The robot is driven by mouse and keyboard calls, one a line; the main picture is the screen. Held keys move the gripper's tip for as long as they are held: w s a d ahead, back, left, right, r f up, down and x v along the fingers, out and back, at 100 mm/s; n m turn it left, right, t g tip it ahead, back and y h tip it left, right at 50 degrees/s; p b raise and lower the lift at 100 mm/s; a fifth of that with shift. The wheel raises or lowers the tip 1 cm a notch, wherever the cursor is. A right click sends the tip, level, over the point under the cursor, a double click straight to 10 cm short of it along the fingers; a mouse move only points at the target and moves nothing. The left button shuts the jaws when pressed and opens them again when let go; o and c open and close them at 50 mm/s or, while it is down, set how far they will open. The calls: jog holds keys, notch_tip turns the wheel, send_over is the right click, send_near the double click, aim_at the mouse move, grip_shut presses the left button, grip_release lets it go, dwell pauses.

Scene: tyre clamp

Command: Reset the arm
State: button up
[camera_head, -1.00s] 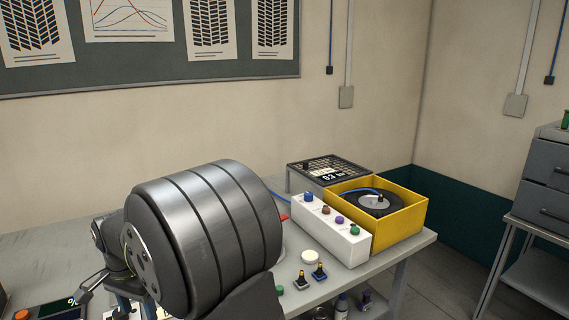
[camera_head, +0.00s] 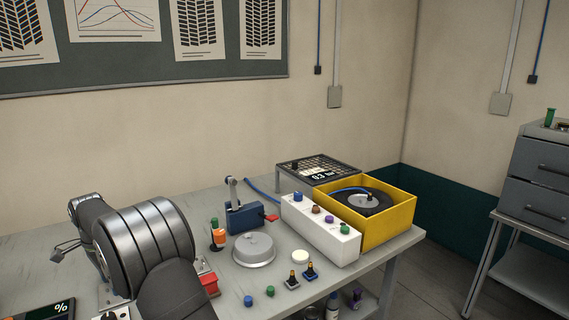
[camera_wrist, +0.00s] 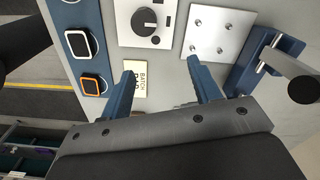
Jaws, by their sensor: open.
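My gripper (camera_wrist: 163,78) shows in the wrist view as two blue fingers set wide apart, with nothing between them. It hangs over the grey bench top. A small plate marked "BATCH" (camera_wrist: 139,86) lies below, between the fingers. In the head view my arm's large grey joint covers the left front of the bench, and the fingers cannot be made out. A blue clamp with an upright lever (camera_head: 245,217) stands mid-bench. A yellow box (camera_head: 392,232) at the right end holds a small black tyre (camera_head: 378,202).
A grey round disc (camera_head: 254,249), a white box with coloured knobs (camera_head: 320,232) and a mesh-topped display unit (camera_head: 317,172) stand on the bench. In the wrist view, a dial panel (camera_wrist: 148,19), a metal plate (camera_wrist: 218,33) and a blue fixture (camera_wrist: 252,62) lie close by.

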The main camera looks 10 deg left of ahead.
jog(key=w+a+f+m, duration=0.1)
jog(key=a, duration=0.1)
jog(key=w+a+f+m, duration=0.1)
jog(key=w+a, duration=0.1)
jog(key=w+a+f+m, duration=0.1)
jog(key=w+a, duration=0.1)
jog(key=shift+w+a+f+m, duration=0.25)
jog(key=shift+a+f+m, duration=0.05)
jog(key=shift+a+f, duration=0.2)
jog(key=shift+f, duration=0.15)
jog(key=shift+r, duration=0.1)
